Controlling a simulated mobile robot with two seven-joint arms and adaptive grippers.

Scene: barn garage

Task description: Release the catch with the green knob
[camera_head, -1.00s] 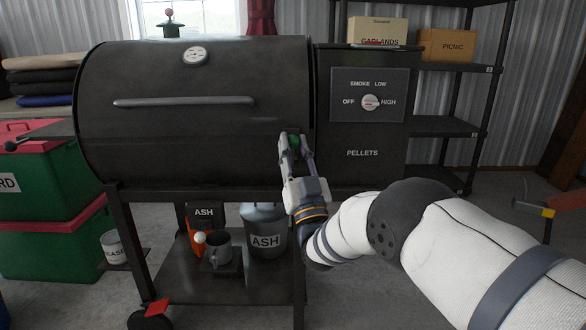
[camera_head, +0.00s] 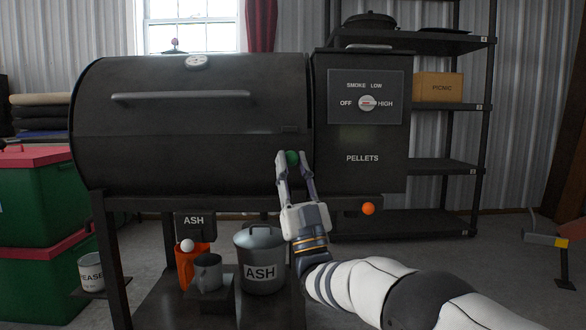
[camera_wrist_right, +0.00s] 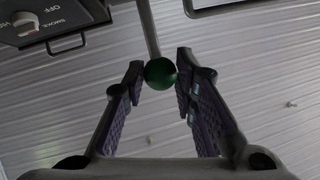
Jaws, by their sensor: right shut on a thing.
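The green knob (camera_head: 292,158) is a small ball at the lower right of the black grill's barrel (camera_head: 200,130). My right gripper (camera_head: 291,160) reaches up from below and is shut on it, a finger on each side. In the right wrist view the green knob (camera_wrist_right: 160,73) sits between the padded fingertips (camera_wrist_right: 160,76), at the end of a thin grey rod (camera_wrist_right: 149,28). How the rod joins the catch is hidden in the head view. My left gripper is not in view.
The pellet hopper (camera_head: 362,135) with its dial (camera_head: 367,103) stands right of the knob. An orange ball (camera_head: 367,208) is below it. An ash pot (camera_head: 262,262) and a grey mug (camera_head: 208,272) stand under the grill. A black shelf rack (camera_head: 450,165) is behind.

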